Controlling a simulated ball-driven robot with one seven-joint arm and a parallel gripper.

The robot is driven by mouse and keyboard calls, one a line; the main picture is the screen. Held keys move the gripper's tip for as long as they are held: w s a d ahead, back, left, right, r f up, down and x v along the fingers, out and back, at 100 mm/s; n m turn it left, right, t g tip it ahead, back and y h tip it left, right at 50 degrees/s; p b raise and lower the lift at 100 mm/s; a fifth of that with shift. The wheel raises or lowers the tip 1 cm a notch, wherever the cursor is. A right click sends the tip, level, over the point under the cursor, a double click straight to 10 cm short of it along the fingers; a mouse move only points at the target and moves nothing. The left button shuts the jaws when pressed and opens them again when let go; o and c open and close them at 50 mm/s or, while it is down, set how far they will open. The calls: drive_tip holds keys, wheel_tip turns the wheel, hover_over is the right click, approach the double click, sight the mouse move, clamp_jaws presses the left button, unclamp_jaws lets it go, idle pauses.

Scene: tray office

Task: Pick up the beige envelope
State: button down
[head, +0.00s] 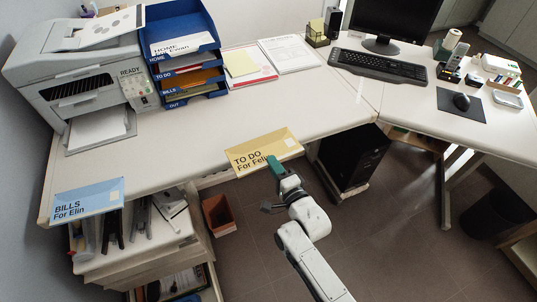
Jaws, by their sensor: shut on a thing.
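The beige envelope (250,156), marked "TO DO For Elin" with the last word partly covered, is at the desk's front edge in the head view. My gripper (273,163) is at the envelope's lower right edge and is shut on it. The envelope is tilted a little, its right end higher in the picture. I cannot tell whether it touches the desk. The green fingertips hide a small part of its lower edge.
A blue envelope (88,200) marked "BILLS For Elin" lies at the desk's front left. A blue tray stack (203,67) with labelled levels stands beside the printer (83,77). Papers (290,53) and a keyboard (378,66) lie further right. The desk's middle (190,130) is clear.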

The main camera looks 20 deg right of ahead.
drive_tip(key=s+r+p, duration=0.3)
drive_tip(key=s+p, duration=0.1)
drive_tip(key=s, duration=0.4)
drive_tip(key=shift+d, duration=0.35)
